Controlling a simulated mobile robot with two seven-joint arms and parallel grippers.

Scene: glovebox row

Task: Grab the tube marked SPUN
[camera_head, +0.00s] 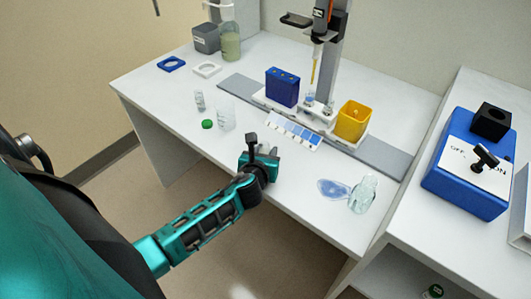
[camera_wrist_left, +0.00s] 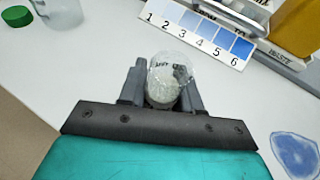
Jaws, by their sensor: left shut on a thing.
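My left gripper (camera_head: 262,158) is over the front edge area of the white bench. In the left wrist view its two dark fingers (camera_wrist_left: 161,92) are shut on a clear, rounded tube (camera_wrist_left: 165,72) with whitish matter low inside. The tube bears small dark lettering that I cannot read for sure. In the head view the gripper mostly hides this tube. A small labelled vial (camera_head: 199,100) stands further back on the left. Small tubes (camera_head: 309,101) stand in a white rack under the pipette. No mark reading SPUN is legible. My right gripper is not in view.
A clear beaker (camera_head: 226,118) and green cap (camera_head: 207,124) are left of the gripper. Behind it are a numbered blue colour strip (camera_head: 293,131), a blue block (camera_head: 283,87) and a yellow waste bin (camera_head: 352,121). A glass (camera_head: 363,195) lies beside a blue spill (camera_head: 332,188) at right.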

